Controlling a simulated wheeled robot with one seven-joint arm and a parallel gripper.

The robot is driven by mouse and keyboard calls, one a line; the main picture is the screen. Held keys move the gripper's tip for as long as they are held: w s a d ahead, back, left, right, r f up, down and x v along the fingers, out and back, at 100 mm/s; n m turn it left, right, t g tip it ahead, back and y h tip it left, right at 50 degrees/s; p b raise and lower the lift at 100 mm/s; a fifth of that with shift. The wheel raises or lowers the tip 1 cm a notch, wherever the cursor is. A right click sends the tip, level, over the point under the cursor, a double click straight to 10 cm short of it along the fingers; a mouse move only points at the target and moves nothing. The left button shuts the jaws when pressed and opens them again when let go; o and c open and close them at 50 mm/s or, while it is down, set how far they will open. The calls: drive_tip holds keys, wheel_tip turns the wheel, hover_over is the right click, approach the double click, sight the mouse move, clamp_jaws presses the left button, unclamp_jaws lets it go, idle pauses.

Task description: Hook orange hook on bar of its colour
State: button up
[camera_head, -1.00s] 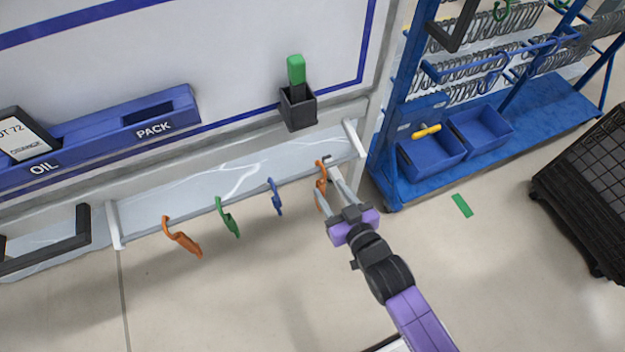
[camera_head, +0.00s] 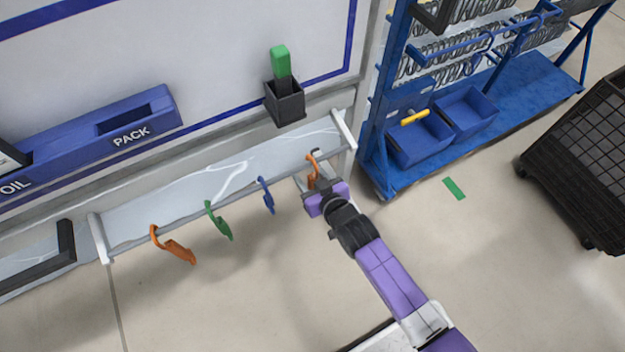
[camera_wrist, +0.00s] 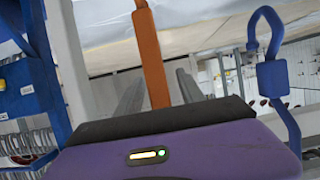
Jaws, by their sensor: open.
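An orange hook (camera_head: 313,168) hangs at the right end of the rail (camera_head: 237,206) along the front edge of a light shelf. My gripper (camera_head: 309,180) is open at this hook, its purple body just below. In the wrist view, the orange hook's strap (camera_wrist: 149,55) runs down between the two grey fingers of my gripper (camera_wrist: 157,88); its lower end is hidden behind the gripper body. Another orange hook (camera_head: 178,248) hangs at the rail's left end. A green hook (camera_head: 219,221) and a blue hook (camera_head: 266,195) hang between; the blue one also shows in the wrist view (camera_wrist: 272,76).
A blue rack (camera_head: 470,140) with bins and many grey hooks stands at the right. A black crate (camera_head: 585,165) stands on the floor at far right. A black holder (camera_head: 285,102) with a green-handled tool is above the shelf. Open floor lies in front.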

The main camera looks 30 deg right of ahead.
drive_tip(key=shift+w, duration=0.1)
clamp_jaws()
idle(2.0)
